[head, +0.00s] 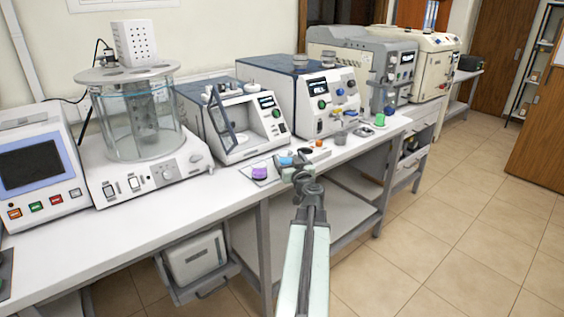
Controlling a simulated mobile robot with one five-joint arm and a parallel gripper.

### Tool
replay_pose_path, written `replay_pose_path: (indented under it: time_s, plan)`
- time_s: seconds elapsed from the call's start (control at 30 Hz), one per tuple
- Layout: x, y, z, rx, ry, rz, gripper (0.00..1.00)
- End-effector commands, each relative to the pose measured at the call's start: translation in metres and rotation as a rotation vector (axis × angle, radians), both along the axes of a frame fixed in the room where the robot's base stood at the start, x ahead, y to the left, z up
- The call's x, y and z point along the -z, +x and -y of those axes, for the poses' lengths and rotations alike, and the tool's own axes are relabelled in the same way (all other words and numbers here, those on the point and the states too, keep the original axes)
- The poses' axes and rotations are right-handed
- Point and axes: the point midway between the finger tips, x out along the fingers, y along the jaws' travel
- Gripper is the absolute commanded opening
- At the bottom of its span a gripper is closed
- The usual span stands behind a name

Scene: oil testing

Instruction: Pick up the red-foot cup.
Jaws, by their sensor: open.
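A small orange-red piece (318,143) shows on the bench beyond my gripper. It may be the foot of the red-foot cup, but it is too small to tell, and no cup body is clear there. My gripper (295,168) is over the bench's front edge, seen from behind. It is open, and nothing shows held in it. Its fingertips are small and partly hidden by the wrist. A blue piece (285,160) is right by the fingertips; I cannot tell whether they touch.
On the white bench (150,235), a purple cup (259,171) is left of my gripper. A grey cup (340,137) and a green cup (379,120) are farther right. Testing machines (232,120) line the back. The bench front at left is clear.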

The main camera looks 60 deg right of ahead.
Motion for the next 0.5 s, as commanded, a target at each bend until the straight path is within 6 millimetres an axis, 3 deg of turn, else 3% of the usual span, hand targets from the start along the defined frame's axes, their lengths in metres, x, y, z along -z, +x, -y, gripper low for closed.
replay_pose_path:
  time_s: [0.23, 0.5]
  plan:
    - [0.0, 0.014, 0.01, -0.004, 0.0, 0.0, 0.78]
    - [0.001, 0.047, 0.04, -0.005, 0.0, 0.0, 0.78]
